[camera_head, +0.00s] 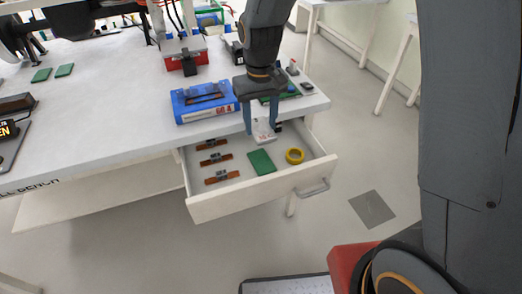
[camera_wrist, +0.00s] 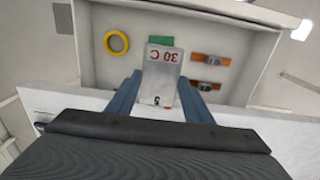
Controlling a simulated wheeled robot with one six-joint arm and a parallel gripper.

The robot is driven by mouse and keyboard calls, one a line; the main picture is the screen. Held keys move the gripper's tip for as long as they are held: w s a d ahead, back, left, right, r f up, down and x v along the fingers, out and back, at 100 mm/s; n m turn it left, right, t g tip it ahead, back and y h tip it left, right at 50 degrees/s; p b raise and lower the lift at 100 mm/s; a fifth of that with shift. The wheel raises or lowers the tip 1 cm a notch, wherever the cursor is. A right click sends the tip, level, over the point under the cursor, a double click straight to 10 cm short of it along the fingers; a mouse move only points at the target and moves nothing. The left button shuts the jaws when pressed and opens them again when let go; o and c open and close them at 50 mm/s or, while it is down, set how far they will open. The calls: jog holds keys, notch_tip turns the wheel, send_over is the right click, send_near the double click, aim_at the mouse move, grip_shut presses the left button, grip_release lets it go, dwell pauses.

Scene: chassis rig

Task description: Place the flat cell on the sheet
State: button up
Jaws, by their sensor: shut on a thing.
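The flat cell (camera_head: 264,131) is a pale silver pouch with red "30 C" print, readable in the wrist view (camera_wrist: 160,78). My gripper (camera_head: 261,118) is shut on it, with one blue finger on each side. The cell hangs over the back part of the open drawer, near the table's front edge. A flat green piece (camera_head: 262,162) lies in the drawer, nearer the drawer front; the cell partly hides it in the wrist view (camera_wrist: 160,41). I cannot tell whether this green piece is the sheet.
The open drawer (camera_head: 241,203) also holds a yellow tape ring (camera_head: 295,156) and several orange-brown parts (camera_head: 217,159). A blue case (camera_head: 203,103) stands on the table by the edge, left of my gripper. Two green pieces (camera_head: 64,70) lie at the table's far left.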

aim_at(261, 160)
notch_tip(261, 160, down, 12)
jog(key=shift+f+p, duration=0.1)
jog(key=shift+p, duration=0.65)
jog(key=shift+f, duration=0.1)
jog(key=o, duration=1.3)
notch_tip(261, 160, up, 12)
jog(key=shift+r+b, duration=0.2)
jog(key=shift+b, duration=0.75)
jog(key=s+d+r+m, duration=0.1)
jog(key=s+d, duration=0.4)
jog(key=s+d+r+m, duration=0.1)
jog(key=s+d, duration=0.4)
jog(key=s+d+r+m, duration=0.1)
jog(key=s+d, duration=0.4)
jog(key=shift+s+r, duration=0.1)
jog(key=shift+r, duration=0.05)
